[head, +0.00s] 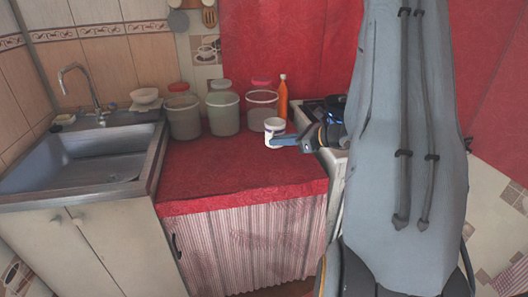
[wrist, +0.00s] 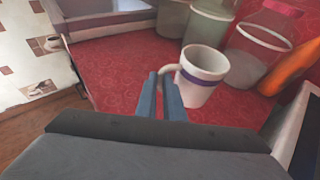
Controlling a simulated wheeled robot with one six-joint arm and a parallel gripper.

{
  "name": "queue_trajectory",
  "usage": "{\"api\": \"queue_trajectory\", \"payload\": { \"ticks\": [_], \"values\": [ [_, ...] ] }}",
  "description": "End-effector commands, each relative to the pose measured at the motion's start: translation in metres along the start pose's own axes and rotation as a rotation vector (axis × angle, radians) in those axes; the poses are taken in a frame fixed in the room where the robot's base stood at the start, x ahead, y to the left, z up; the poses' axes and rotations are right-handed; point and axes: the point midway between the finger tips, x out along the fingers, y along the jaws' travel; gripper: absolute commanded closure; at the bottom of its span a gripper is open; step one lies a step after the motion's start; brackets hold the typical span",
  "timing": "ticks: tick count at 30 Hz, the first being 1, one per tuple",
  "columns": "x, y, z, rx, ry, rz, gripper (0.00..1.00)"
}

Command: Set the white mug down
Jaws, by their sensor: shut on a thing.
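The white mug (head: 274,127) is upright at the right of the red-covered counter (head: 230,178), in front of the buckets. In the wrist view the mug (wrist: 203,72) shows a dark blue band and its handle points left, toward my gripper (wrist: 161,80). My gripper's blue fingers are shut on the handle. In the head view my gripper (head: 282,142) reaches in from the right, low beside the mug. I cannot tell whether the mug's base touches the cloth or hangs a little above it.
Several buckets stand along the back of the counter, the nearest a clear one (head: 262,107). An orange bottle (head: 282,97) is behind the mug. The stove (head: 322,112) is to the right, the sink (head: 90,158) to the left. The counter's front and middle are clear.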

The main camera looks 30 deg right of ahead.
Motion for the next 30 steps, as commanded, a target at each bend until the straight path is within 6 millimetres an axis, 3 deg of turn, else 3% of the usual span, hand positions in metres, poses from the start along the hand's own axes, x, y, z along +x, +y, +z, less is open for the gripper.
{"api": "queue_trajectory", "payload": {
  "ticks": [16,30],
  "values": [
    [0.023,0.002,-0.054,-0.003,-0.001,0.003,1.00],
    [0.027,0.001,-0.062,-0.004,-0.002,0.003,1.00]
  ]
}}
